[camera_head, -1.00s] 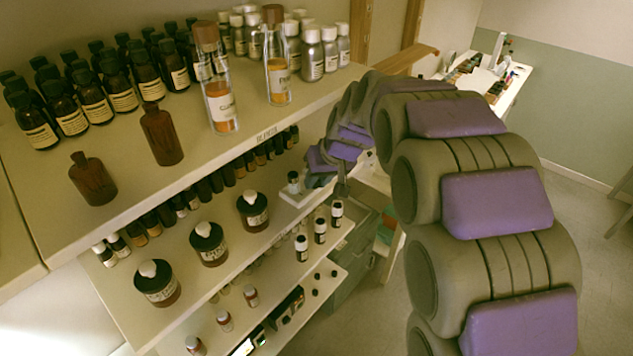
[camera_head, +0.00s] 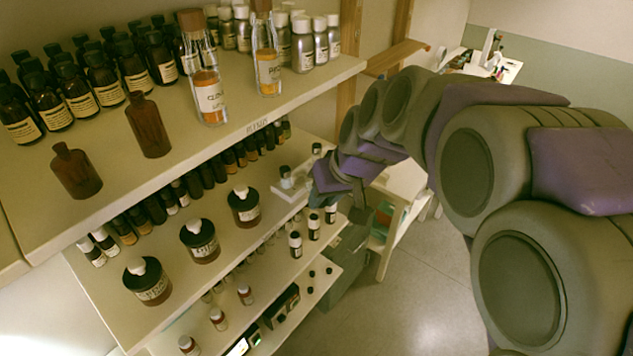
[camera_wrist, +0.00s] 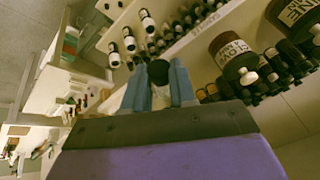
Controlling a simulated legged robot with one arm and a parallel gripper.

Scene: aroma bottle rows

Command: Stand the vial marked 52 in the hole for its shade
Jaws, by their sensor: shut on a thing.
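My gripper (camera_wrist: 158,82) is shut on a small vial with a black cap (camera_wrist: 158,71) in the wrist view. The vial's pale body (camera_wrist: 160,98) lies between the two blue-grey fingers, and I can read no number on it. Another dark-capped vial (camera_head: 316,150) shows behind. The block's holes cannot be made out.
Three large black-lidded jars (camera_head: 200,240) stand left of the block. Three white-labelled vials (camera_head: 313,228) stand on the lower shelf below it. The upper shelf (camera_head: 215,150) holds brown bottles and tall corked glass bottles. Open floor (camera_head: 420,290) lies right of the shelves.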

